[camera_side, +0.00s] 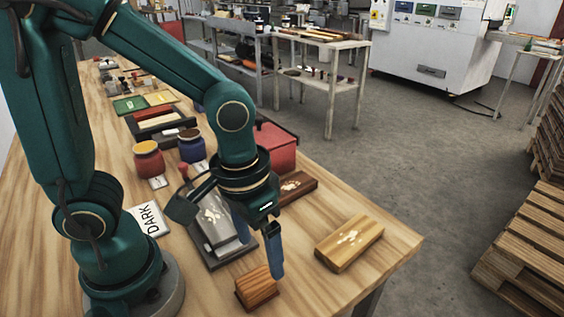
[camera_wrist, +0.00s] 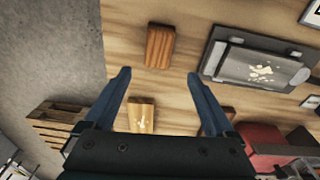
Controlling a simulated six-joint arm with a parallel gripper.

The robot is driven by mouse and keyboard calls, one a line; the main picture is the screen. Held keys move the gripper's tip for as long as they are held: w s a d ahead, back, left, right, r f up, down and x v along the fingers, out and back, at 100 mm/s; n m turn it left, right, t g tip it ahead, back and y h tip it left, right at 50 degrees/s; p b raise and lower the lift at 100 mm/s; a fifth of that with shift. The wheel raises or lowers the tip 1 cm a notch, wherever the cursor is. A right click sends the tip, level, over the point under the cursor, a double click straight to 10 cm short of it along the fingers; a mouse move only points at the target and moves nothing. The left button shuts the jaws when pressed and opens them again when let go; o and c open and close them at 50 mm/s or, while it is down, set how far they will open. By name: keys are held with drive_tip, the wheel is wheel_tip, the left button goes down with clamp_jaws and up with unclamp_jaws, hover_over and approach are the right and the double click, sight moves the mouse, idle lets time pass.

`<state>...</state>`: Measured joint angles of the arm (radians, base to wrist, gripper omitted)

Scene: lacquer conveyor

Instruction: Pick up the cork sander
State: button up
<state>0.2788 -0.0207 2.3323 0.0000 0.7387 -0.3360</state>
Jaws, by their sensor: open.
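A small orange-brown block with darker stripes, which looks like the cork sander (camera_side: 257,288), lies flat near the front of the wooden bench. It also shows in the wrist view (camera_wrist: 160,46), at top centre, just beyond the fingertips. My gripper (camera_side: 257,246) points down above the bench, close to this block. Its two blue fingers (camera_wrist: 158,73) are apart with nothing between them. The block lies roughly in line with the gap, and I see no contact. The exact height above it is hard to tell.
A light wooden block with pale flecks (camera_side: 350,246) lies to the right, and a dark brown one (camera_side: 297,186) behind. A dark tray with a grey plate (camera_side: 222,262) is left of the gripper. A red container (camera_side: 276,147) and jars (camera_side: 148,160) stand farther back. The bench's right corner is clear.

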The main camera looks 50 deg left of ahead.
sight(256, 279)
drive_tip(key=shift+s+d+f+m+g, duration=0.15)
drive_tip(key=shift+s+d+f+g, duration=0.15)
drive_tip(key=shift+f, duration=0.3)
drive_tip(key=shift+s+d+f+m+g, duration=0.1)
drive_tip(key=shift+s+f+m+g, duration=0.1)
drive_tip(key=shift+s+f, duration=0.25)
drive_tip(key=shift+w+f, duration=0.1)
drive_tip(key=shift+f, duration=2.3)
drive_tip(key=shift+c, duration=0.3)
clamp_jaws()
drive_tip(key=shift+r, duration=0.1)
drive_tip(key=shift+r, duration=0.9)
drive_tip(key=shift+w+a+r, duration=0.1)
drive_tip(key=shift+a+r, duration=0.1)
drive_tip(key=shift+r, duration=1.05)
drive_tip(key=a+r, duration=0.6)
drive_tip(key=a, duration=0.5)
drive_tip(key=shift+a+r, duration=0.2)
drive_tip(key=shift+r, duration=0.05)
